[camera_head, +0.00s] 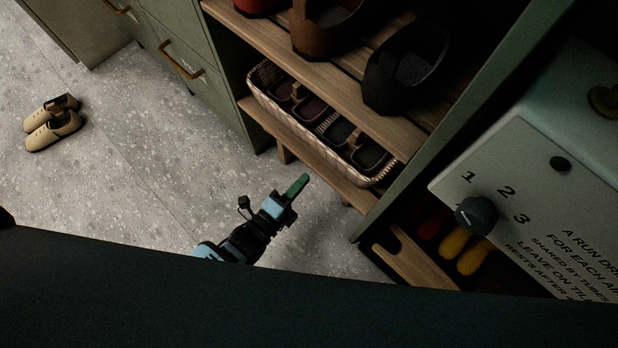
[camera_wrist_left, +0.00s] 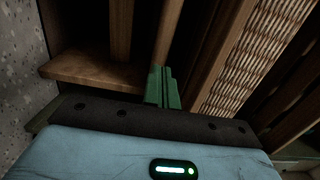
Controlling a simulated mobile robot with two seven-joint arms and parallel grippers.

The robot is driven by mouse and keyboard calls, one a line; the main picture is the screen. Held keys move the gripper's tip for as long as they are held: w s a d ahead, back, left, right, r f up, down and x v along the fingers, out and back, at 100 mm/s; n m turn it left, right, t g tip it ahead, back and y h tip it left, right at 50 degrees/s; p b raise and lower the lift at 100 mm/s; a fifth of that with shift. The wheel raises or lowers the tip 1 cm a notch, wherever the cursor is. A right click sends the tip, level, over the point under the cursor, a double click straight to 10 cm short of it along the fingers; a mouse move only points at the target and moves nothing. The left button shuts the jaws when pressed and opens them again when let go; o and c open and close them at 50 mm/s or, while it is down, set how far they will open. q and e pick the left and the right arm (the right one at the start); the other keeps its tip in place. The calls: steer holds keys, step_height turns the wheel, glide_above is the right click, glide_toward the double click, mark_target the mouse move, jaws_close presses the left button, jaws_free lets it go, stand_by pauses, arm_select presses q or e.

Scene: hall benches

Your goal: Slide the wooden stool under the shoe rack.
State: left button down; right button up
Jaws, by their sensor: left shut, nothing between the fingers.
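The shoe rack (camera_head: 310,75) stands at upper centre in the head view, with slatted wooden shelves in a green frame. Under its lowest board a short wooden leg (camera_head: 285,154) shows. It seems to belong to the wooden stool, whose top I cannot separate from the shelf. My left gripper (camera_head: 303,181) is in front of the rack's lower edge, its green fingers shut and empty. In the left wrist view the fingers (camera_wrist_left: 163,85) point toward wooden slats, with a wooden board (camera_wrist_left: 95,69) to their left. I cannot tell whether they touch wood. My right gripper is not in view.
A woven basket (camera_head: 266,85) with shoes sits low in the rack. Larger dark and brown footwear (camera_head: 405,70) stands above it. Beige shoes (camera_head: 52,122) lie on the floor at left. A machine with a dial (camera_head: 476,215) is at right. Speckled floor (camera_head: 150,160) left of my arm is clear.

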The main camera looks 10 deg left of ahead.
arm_select(q)
steer(key=p+v, duration=0.2)
steer(key=v, duration=0.8)
steer(key=shift+s+p, duration=0.15)
steer(key=shift+p, duration=0.15)
steer(key=shift+a+f, duration=0.1)
